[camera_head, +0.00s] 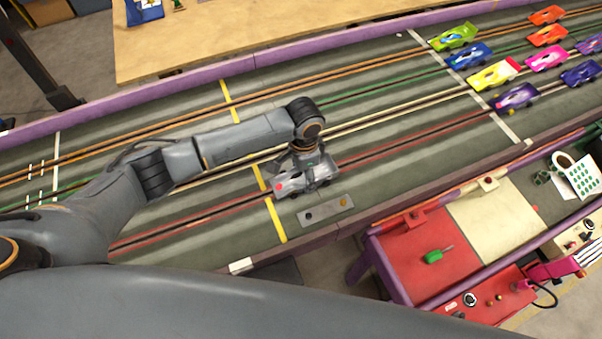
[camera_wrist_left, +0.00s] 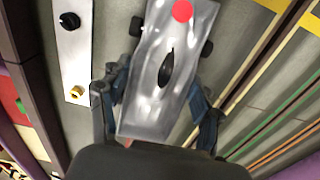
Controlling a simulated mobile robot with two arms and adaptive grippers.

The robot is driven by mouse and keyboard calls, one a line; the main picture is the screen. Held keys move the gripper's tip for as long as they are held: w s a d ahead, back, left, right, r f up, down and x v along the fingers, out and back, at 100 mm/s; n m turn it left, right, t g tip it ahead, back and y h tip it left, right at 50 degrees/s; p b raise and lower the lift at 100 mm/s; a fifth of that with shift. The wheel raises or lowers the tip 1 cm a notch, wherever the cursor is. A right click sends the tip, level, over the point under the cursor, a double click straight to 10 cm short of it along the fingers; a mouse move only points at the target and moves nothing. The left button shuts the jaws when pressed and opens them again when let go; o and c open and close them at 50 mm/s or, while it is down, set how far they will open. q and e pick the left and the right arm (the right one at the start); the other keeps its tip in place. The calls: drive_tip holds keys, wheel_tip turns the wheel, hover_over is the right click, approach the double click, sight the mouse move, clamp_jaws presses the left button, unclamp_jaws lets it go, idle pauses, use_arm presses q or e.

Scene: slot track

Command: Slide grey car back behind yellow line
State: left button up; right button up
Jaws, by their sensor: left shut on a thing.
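The grey car (camera_head: 292,184) sits on the red-slotted lane of the track, its red-dotted end close to the yellow line (camera_head: 275,218) on the line's right side. My left gripper (camera_head: 308,172) reaches down onto the car's right part and is shut on it. In the left wrist view the grey car (camera_wrist_left: 170,75) lies between the two fingers (camera_wrist_left: 157,112), with its red dot at the top. The yellow line (camera_wrist_left: 285,8) shows at the top right there. My right gripper is not in view.
A metal plate with knobs (camera_head: 326,210) lies beside the lane, just below the car. Several coloured cars (camera_head: 493,74) stand farther right on the track. A red and cream bench (camera_head: 425,250) with a green screwdriver (camera_head: 434,257) is at the lower right. The lane left of the yellow line is clear.

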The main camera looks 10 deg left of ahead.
use_arm(q)
drive_tip(key=o, duration=0.9)
wheel_tip(320, 180, up, 12)
